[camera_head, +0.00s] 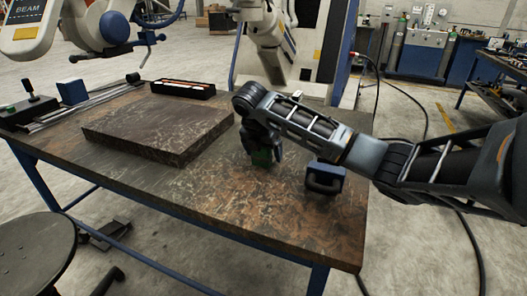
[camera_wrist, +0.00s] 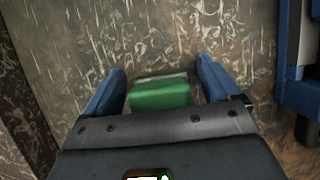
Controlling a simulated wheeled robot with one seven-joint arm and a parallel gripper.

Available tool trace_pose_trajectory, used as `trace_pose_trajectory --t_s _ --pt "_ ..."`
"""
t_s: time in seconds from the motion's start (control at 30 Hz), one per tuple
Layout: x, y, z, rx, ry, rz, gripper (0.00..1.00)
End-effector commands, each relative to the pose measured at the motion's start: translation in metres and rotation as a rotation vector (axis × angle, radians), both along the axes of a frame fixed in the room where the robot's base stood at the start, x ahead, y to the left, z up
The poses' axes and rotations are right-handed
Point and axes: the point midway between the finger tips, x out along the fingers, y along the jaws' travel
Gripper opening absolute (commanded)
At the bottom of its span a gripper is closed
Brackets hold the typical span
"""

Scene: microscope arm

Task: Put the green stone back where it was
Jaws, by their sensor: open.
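The green stone (camera_wrist: 161,95) is a small block with a paler top edge. In the wrist view it lies between the two blue fingers of my gripper (camera_wrist: 164,92), with a gap on each side. My gripper is open, pointing down around the stone. The frames do not show clearly whether the stone rests on the table.
The table (camera_head: 230,205) bears a thick dark slab (camera_head: 160,125) left of my gripper. A black tray (camera_head: 183,89) lies behind. The table's front is clear.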

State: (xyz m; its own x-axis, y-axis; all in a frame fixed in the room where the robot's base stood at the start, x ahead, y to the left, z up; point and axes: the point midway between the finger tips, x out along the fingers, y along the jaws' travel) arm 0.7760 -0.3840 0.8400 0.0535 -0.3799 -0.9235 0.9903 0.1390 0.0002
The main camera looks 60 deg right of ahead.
Motion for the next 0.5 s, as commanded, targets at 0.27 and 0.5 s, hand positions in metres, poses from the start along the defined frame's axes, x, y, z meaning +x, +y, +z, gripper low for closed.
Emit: trace_pose_trajectory --t_s 0.27,0.5 --pt "0.0 0.001 0.005 -0.001 -0.001 0.0 0.9" --pt "-0.001 0.016 0.042 -0.001 -0.003 0.003 0.9"
